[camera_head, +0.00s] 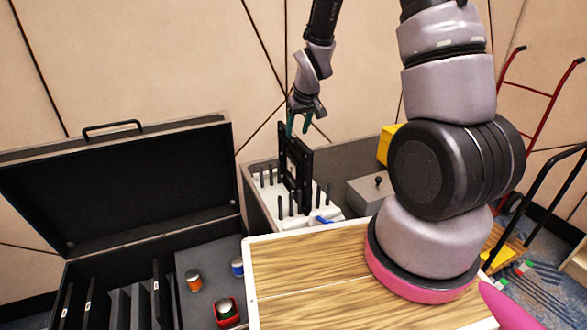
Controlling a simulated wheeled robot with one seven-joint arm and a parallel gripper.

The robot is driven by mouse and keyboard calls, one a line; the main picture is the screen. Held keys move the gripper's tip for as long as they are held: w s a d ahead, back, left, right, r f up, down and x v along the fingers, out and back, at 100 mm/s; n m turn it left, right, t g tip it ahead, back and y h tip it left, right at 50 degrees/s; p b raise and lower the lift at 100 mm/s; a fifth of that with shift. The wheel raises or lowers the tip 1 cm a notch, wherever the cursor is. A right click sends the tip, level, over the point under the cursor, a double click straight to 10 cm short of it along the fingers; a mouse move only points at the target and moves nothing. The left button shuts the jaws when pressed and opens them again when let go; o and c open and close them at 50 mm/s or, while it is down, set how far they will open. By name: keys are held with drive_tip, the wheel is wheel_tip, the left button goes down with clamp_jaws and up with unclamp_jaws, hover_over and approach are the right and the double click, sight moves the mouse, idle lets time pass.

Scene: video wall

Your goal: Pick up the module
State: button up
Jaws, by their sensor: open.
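A black, frame-like panel that looks like the module (295,168) stands upright in a white rack with black pegs (264,192), inside a grey box behind the wooden top. My gripper (299,125) is just above the module's upper edge, with its teal fingers pointing down. The fingers are open. They overlap the top of the module in this view, and I cannot tell whether they touch it. The module's lower end is partly hidden in the rack.
An open black case (125,195) at the left holds dark panels in slots, an orange can (194,280) and a blue can (237,266). A wooden top (320,270) lies in front. A grey box with a knob (370,192) sits right of the rack. A red hand truck (530,92) stands at right.

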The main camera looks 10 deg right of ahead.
sight(292, 150)
drive_tip(key=x, duration=1)
drive_tip(key=shift+s+a+f, duration=0.1)
drive_tip(key=shift+s, duration=0.05)
drive_tip(key=shift+f, duration=0.25)
idle(0.4)
clamp_jaws()
idle(1.3)
